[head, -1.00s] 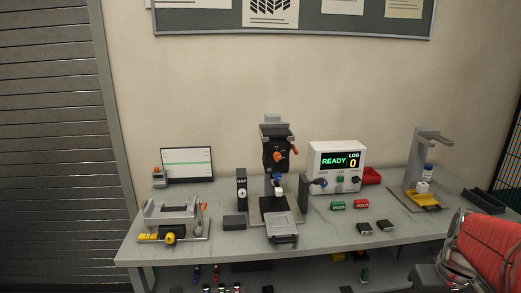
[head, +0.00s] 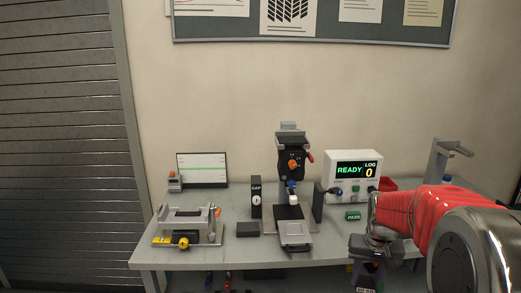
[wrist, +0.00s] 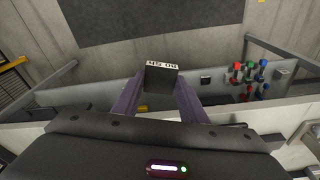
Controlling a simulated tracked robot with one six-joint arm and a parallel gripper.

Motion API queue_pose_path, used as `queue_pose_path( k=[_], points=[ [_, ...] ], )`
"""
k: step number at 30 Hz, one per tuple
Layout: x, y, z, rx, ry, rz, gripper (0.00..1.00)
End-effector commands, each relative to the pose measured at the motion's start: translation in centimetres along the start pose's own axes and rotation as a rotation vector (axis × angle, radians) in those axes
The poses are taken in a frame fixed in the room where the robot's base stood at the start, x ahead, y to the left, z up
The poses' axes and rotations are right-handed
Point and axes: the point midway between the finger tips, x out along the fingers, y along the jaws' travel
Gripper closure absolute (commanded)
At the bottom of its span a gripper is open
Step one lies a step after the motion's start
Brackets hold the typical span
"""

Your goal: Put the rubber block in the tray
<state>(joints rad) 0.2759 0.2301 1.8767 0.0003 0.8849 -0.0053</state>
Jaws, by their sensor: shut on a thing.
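My gripper (wrist: 160,92) is shut on a dark block with a white marked label (wrist: 161,77), which I take to be the rubber block. In the head view my gripper (head: 366,272) hangs at the bench's front edge on the right, with the block's label (head: 366,289) at the bottom of the frame. A pale, shallow tray-like plate (head: 295,232) sits at the front of the upright clamp device (head: 291,160), left of my gripper. I cannot tell whether this is the task's tray. My arm hides the bench's right part.
The grey bench (head: 190,252) carries a small fixture (head: 184,228) at left, a dark block (head: 247,229), a READY display box (head: 356,170) and a green PASS button (head: 353,215). A red bin (head: 389,183) stands behind. Coloured tools (wrist: 248,75) show in the wrist view.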

Motion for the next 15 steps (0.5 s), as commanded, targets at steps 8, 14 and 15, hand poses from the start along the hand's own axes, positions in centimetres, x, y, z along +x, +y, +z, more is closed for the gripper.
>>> queue_pose_path(
  k=[8, 14, 15],
  points=[
    [3.8, -8.8, -0.5, -0.152, -0.002, -0.023, 0.88],
    [5.8, -13.5, 0.9, -0.240, -0.001, -0.037, 0.88],
    [6.0, -14.1, 1.1, -0.251, 0.000, -0.038, 0.88]
  ],
)
